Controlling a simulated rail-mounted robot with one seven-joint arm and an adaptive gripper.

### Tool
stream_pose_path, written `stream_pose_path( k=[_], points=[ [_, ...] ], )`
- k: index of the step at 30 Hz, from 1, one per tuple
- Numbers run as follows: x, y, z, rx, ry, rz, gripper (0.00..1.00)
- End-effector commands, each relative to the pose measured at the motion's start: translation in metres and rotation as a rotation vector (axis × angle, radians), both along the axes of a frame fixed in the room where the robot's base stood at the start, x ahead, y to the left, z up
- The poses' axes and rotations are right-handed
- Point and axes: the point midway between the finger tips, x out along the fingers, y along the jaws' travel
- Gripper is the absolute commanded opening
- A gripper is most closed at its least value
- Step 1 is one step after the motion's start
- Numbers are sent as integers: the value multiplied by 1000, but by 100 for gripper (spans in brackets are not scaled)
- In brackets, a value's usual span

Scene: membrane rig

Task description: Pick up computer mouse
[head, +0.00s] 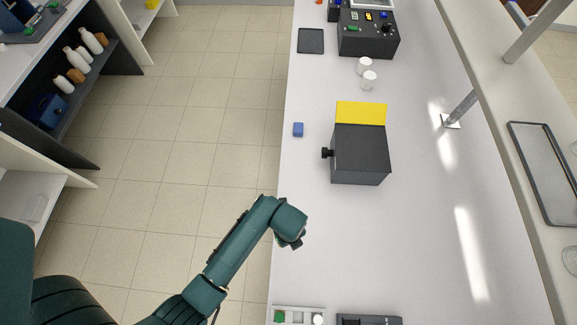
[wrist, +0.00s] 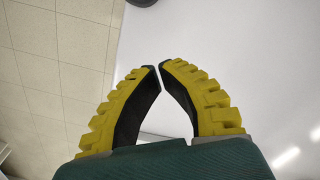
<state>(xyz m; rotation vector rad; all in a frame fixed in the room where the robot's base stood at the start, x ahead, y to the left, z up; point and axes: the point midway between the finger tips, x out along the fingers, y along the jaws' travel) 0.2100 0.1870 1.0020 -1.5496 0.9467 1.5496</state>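I cannot make out a computer mouse for certain in either view. In the wrist view, a dark rounded thing (wrist: 143,2) is cut off by the top edge, over the white bench near its left edge; it may be the mouse. My gripper (wrist: 157,67) has yellow ribbed fingers with dark inner pads. Its tips come together with only a sliver between them and nothing held. In the head view, my gripper (head: 291,241) is over the bench's left edge, mostly hidden by my wrist.
The white bench (head: 430,240) is clear right of my gripper. A tray (head: 299,315) and dark device (head: 369,320) lie at the near edge.

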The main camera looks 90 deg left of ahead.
Motion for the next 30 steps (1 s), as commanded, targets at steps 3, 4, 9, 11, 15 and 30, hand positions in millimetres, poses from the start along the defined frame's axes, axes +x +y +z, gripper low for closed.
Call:
stream_pose_path(
  k=[3, 4, 9, 11, 15, 30],
  points=[
    [0, 1, 14, 2, -1, 0, 9],
    [0, 0, 16, 0, 0, 0, 15],
    [0, 0, 18, 0, 1, 0, 48],
    [0, 0, 18, 0, 1, 0, 59],
    [0, 0, 18, 0, 0, 0, 85],
    [2, 1, 19, 2, -11, 238, 92]
  ],
)
